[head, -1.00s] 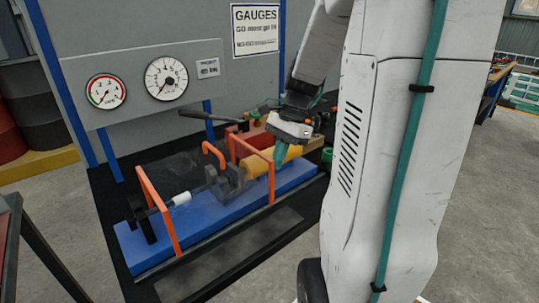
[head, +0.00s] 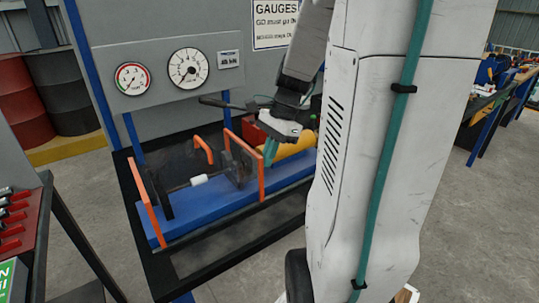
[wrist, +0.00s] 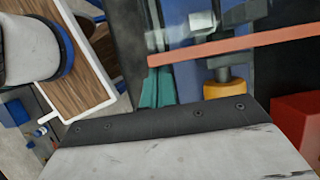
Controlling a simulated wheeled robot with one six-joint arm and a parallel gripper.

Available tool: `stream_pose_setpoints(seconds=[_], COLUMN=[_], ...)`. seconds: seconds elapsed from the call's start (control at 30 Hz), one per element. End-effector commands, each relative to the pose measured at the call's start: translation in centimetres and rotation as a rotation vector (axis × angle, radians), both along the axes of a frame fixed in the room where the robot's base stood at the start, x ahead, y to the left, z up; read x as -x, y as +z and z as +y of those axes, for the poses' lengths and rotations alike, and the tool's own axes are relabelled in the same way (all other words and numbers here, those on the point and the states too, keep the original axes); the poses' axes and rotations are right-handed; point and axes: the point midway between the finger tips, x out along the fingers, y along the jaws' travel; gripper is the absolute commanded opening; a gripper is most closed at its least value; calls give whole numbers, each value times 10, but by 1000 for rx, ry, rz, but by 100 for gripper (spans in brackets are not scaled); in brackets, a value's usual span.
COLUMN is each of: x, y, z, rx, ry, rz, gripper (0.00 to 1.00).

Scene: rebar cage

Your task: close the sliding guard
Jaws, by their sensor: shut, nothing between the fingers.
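The sliding guard (head: 258,165) is a clear cover with orange end frames, over the blue bed (head: 225,205) of a bench fixture. Its left frame (head: 147,205) stands at the bed's left end, past a dark block. A shaft with a white sleeve (head: 199,180) lies between the frames. My gripper (head: 270,152) is shut and empty, pointing down just right of the right frame. In the wrist view its teal fingers (wrist: 157,90) meet the left end of the orange frame bar (wrist: 235,47); I cannot tell how firmly they touch.
A yellow cylinder (head: 290,146) lies right of the guard, with a red block (head: 252,132) behind. A dark lever (head: 220,103) sticks out at the back under the gauge panel (head: 150,88). A rack with red handles (head: 15,225) stands at left.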

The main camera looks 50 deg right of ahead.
Motion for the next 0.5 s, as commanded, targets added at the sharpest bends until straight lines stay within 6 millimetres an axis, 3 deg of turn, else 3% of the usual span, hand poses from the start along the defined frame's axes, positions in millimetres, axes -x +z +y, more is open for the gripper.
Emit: stream_pose_setpoints(seconds=[0.13,0.3,0.5], x=[0,3,7], y=[-1,-1,44], z=[-4,-31,-50], rx=[-13,-6,0], ry=[4,12,14], rz=[1,0,-3], gripper=[0,0,0])
